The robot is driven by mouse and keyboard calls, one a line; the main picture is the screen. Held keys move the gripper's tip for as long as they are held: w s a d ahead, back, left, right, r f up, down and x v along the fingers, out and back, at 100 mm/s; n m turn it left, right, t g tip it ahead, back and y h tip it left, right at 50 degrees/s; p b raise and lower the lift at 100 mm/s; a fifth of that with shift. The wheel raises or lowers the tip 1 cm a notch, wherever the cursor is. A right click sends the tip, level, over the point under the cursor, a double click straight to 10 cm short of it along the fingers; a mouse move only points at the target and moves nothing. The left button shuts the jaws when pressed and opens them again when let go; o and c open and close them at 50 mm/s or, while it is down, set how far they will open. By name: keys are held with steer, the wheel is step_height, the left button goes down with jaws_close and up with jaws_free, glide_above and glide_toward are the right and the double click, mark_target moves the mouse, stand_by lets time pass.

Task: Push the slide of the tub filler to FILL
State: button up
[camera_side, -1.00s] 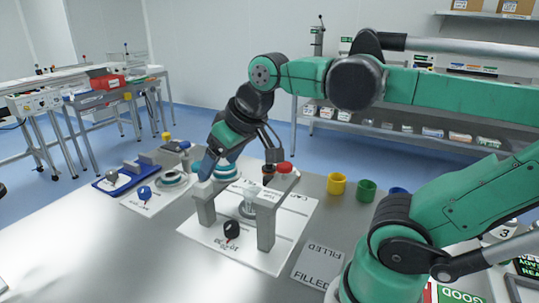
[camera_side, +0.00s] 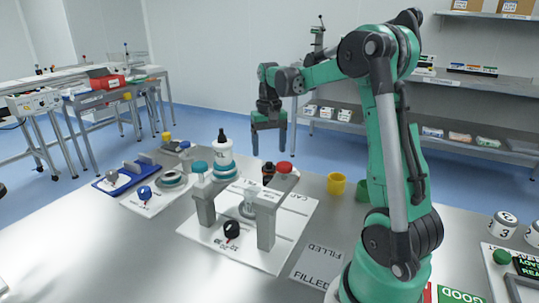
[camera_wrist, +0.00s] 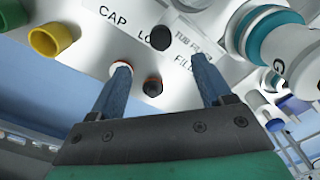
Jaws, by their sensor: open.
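The tub filler is a grey gantry frame (camera_side: 265,225) on a white plate marked CAP. A dark upright knob (camera_side: 268,172) stands behind the frame, beside a red cap (camera_side: 284,168). In the wrist view a black knob (camera_wrist: 153,87) shows near the labels CAP, LO and FIL, which are partly cut off. I cannot tell for sure which part is the slide. My gripper (camera_side: 268,152) is open, empty and pointing down, above and behind the frame. In the wrist view the knob lies between the two fingers (camera_wrist: 160,64), apart from both, and the left finger partly covers the red cap.
A white bottle with teal bands (camera_side: 223,160) stands left of the knob. A black dial (camera_side: 231,229) is at the plate's front. Yellow (camera_side: 337,184) and green (camera_side: 363,189) cups stand to the right.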

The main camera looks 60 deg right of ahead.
mark_target(269, 177)
step_height(269, 177, down, 8)
steer(key=shift+f, duration=0.15)
jaws_close()
stand_by(0.5)
stand_by(1.2)
